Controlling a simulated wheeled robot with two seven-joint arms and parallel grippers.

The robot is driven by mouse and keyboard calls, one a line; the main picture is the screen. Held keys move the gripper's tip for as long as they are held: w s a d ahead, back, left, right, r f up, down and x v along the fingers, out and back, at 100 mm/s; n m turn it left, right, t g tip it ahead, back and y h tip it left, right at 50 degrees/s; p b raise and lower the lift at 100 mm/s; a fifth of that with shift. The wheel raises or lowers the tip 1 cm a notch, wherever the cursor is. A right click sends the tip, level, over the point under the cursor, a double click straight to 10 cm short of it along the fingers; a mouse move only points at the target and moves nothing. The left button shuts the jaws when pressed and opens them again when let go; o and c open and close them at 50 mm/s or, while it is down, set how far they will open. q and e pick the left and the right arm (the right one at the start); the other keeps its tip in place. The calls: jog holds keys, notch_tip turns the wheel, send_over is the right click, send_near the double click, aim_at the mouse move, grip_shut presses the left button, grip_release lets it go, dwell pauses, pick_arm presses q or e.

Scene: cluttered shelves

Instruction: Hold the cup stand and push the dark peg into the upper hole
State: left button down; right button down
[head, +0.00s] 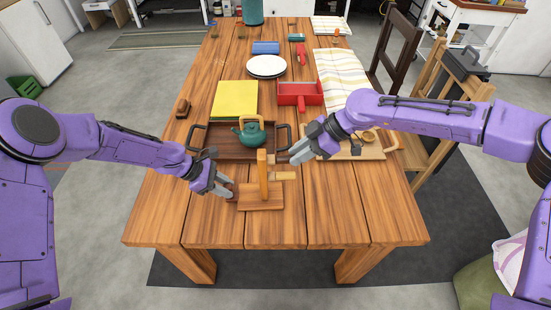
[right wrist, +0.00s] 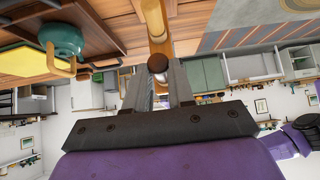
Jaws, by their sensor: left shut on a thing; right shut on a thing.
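The wooden cup stand (head: 263,178) stands upright near the table's front, its post rising from a flat square base (head: 261,199). My left gripper (head: 232,191) is shut at the left edge of the base and appears to grip it. My right gripper (head: 291,157) is shut beside the upper post, on its right. In the right wrist view, the dark peg (right wrist: 158,63) is between the right gripper's fingers, its far end close to the post (right wrist: 153,20). I cannot tell whether the peg has entered the upper hole. A pale peg (head: 285,175) shows right of the post, lower down.
A dark wooden tray (head: 207,139) with a green teapot (head: 248,133) stands just behind the stand. A light wooden board (head: 372,153) lies to the right under my right arm. The table's front strip is clear on both sides of the stand.

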jog(key=shift+a, duration=0.1)
dwell(0.5)
jog(key=c, duration=0.9)
grip_release()
jog(key=v, duration=1.2)
pick_arm(q)
jog(key=c, duration=0.7)
grip_release()
jog(key=shift+c, duration=0.2)
